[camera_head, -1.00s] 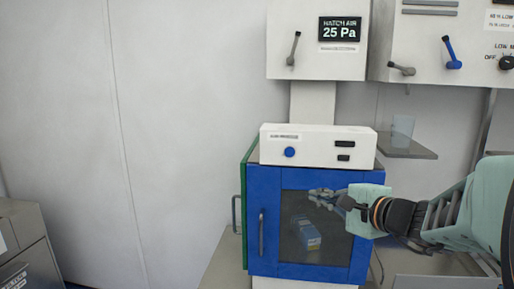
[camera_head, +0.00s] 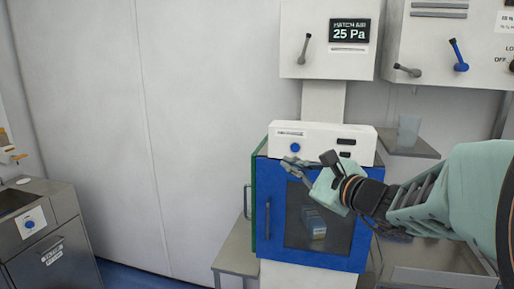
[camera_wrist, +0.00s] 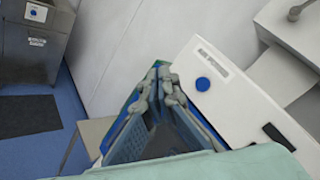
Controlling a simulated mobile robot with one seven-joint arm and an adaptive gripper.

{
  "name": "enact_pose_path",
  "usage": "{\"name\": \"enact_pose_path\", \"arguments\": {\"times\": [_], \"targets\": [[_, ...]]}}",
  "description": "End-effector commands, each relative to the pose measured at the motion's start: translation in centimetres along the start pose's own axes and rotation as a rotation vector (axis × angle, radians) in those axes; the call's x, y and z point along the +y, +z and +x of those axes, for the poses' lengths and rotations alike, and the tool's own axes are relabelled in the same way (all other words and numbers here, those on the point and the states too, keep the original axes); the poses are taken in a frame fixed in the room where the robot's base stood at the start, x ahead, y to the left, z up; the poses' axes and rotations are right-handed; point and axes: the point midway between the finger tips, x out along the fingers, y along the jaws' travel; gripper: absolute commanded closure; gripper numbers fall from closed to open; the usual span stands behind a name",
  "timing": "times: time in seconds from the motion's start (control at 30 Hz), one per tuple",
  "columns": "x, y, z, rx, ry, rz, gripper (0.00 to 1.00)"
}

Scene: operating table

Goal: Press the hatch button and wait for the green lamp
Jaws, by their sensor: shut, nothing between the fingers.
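The hatch has a white control box (camera_head: 325,137) on top, with a round blue button (camera_head: 295,147) on its front. The button (camera_wrist: 203,84) also shows in the wrist view, to the right of my fingertips. Two dark rectangles (camera_head: 346,141) sit at the box's right; no green light shows on it. Below is the closed blue hatch door (camera_head: 264,242) with a window and a grey handle. My gripper (camera_head: 287,162) is shut and empty, its tips just below and left of the button in the picture. I cannot tell whether they touch anything.
A display (camera_head: 349,31) above reads 25 Pa. A shelf with a clear cup (camera_head: 408,130) is at the right. A grey metal cabinet (camera_head: 45,235) stands at far left. The wall left of the hatch is clear.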

Motion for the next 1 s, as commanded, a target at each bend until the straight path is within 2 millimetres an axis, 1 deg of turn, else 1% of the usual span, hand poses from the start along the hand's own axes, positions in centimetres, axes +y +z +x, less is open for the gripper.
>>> {"name": "enact_pose_path", "arguments": {"times": [0.17, 0.27, 0.5, 0.7, 0.83, 1.0], "targets": [[-0.2, -0.2, 0.2, 0.001, 0.001, 0.0, 1.0], [-0.6, -0.5, 0.8, 0.001, 0.001, 0.0, 1.0], [-2.5, -2.2, 3.1, 0.002, 0.001, 0.0, 1.0], [-3.5, -3.7, 4.9, 0.001, 0.0, -0.002, 1.0], [-4.1, -4.2, 5.7, 0.0, 0.0, -0.001, 1.0], [-4.4, -4.5, 6.1, 0.0, 0.0, -0.001, 1.0]]}}
